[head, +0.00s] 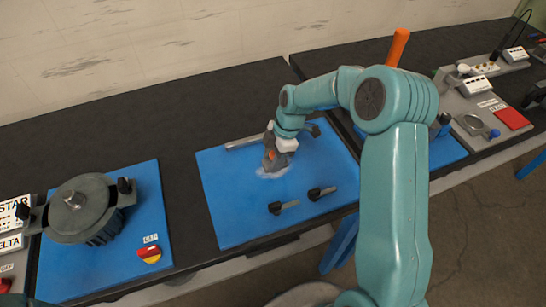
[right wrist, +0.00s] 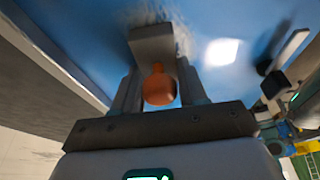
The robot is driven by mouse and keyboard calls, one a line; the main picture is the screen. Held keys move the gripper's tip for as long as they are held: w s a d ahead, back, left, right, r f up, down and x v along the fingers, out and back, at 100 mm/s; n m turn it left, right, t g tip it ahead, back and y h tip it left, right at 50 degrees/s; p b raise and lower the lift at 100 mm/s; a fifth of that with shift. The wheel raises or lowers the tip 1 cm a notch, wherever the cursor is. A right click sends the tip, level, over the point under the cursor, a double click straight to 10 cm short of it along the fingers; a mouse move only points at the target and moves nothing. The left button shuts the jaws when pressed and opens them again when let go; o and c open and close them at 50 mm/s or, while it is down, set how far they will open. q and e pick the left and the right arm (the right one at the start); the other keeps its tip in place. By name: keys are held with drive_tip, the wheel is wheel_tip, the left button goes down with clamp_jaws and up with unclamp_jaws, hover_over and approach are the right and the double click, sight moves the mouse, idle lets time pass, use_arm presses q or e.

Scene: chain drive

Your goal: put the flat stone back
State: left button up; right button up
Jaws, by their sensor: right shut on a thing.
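My right gripper (head: 277,160) is low over the middle blue mat (head: 235,215), pointing down. It is shut on the flat stone, which shows in the right wrist view as a grey block (right wrist: 152,42) beyond the fingers, with an orange rounded grip (right wrist: 158,88) between them. In the head view the stone is mostly hidden by the gripper; only a little orange shows. A pale smear (head: 272,173) lies on the mat right under it. I cannot tell whether the stone touches the mat. My left gripper is not in view.
Two black-handled tools (head: 284,207) (head: 321,192) lie on the mat's front part, and a grey bar (head: 244,143) at its back. A motor-like unit (head: 82,205) stands on the left mat. An orange upright handle (head: 397,46) stands behind my arm. The mat's left part is clear.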

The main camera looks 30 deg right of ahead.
drive_tip(key=o, duration=1.1)
drive_tip(key=v, duration=1.2)
drive_tip(key=shift+b, duration=0.35)
drive_tip(key=shift+r, duration=0.1)
